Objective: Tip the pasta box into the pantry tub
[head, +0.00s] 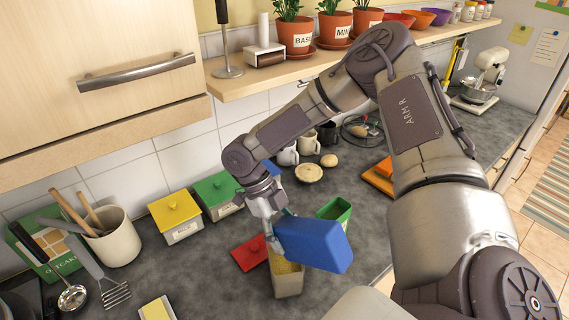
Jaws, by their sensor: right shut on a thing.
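The blue pasta box (316,245) is held in the air, tilted well over on its side, with its left end above the pantry tub. My right gripper (273,236) is shut on the left end of the box. The pantry tub (289,287) stands open on the counter directly below, and yellow pasta shows inside it. A red lid (247,254) lies on the counter just left of the tub. The box's opening is hidden by the gripper and the angle. My left gripper is out of view.
Yellow-lidded (176,217) and green-lidded (217,192) tubs stand along the wall. A green container (336,212) is behind the box. Mugs (307,143) stand at the back.

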